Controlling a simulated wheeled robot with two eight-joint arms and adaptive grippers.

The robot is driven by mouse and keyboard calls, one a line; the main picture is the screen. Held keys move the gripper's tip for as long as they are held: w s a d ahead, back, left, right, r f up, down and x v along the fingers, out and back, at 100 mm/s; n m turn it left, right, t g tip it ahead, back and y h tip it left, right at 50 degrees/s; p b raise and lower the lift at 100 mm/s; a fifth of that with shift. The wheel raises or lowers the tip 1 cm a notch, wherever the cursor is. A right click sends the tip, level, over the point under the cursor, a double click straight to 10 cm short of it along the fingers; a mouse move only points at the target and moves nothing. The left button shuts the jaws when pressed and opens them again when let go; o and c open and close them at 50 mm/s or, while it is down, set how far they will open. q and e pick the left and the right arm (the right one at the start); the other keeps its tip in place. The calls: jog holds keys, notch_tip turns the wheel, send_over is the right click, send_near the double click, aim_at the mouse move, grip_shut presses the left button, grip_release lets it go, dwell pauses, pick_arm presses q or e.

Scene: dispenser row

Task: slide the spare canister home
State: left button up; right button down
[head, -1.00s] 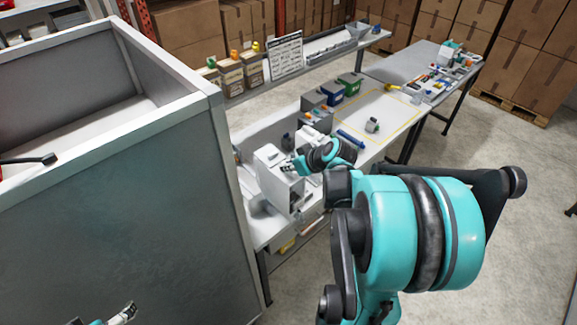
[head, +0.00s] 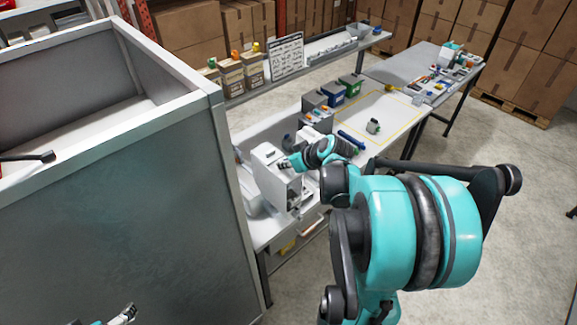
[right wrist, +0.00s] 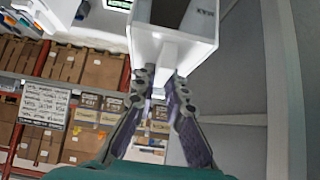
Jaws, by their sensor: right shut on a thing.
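A white box-shaped canister (head: 273,177) is at the near end of the workbench in the head view. My right gripper (head: 285,164) is at its upper right side. In the right wrist view, the canister (right wrist: 185,42) has a dark slot, and my right gripper (right wrist: 166,85) is shut on a short white tab on it. Whether the canister rests on the bench or is held just above it is not clear. Part of my left gripper (head: 124,313) shows at the bottom left edge, empty space around it; its jaw state is unclear.
A large grey open-topped cabinet (head: 130,190) stands close on the left. Grey, blue (head: 332,94) and green (head: 351,81) bins line the bench's back. A blue cylinder (head: 352,139) and a small grey-green item (head: 373,127) lie nearby. The yellow-outlined area is mostly clear.

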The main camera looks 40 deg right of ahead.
aim_at(259, 147)
jog(key=shift+w+a+b, duration=0.15)
jog(key=shift+w+b, duration=0.1)
jog(key=shift+w, duration=1.1)
jog(key=shift+w+a+b, duration=0.1)
jog(key=shift+w+b, duration=0.15)
jog(key=shift+w, duration=1.05)
jog(key=shift+w+a+f+b, duration=0.15)
jog(key=shift+w+b, duration=0.3)
jog(key=shift+w, duration=1.55)
jog(key=shift+w+a+f+b, duration=0.15)
jog(key=shift+w+b, duration=0.25)
jog(key=shift+w, duration=1.6)
jog(key=shift+b+x, duration=0.7)
jog(key=shift+x, duration=0.45)
jog(key=shift+s, duration=0.1)
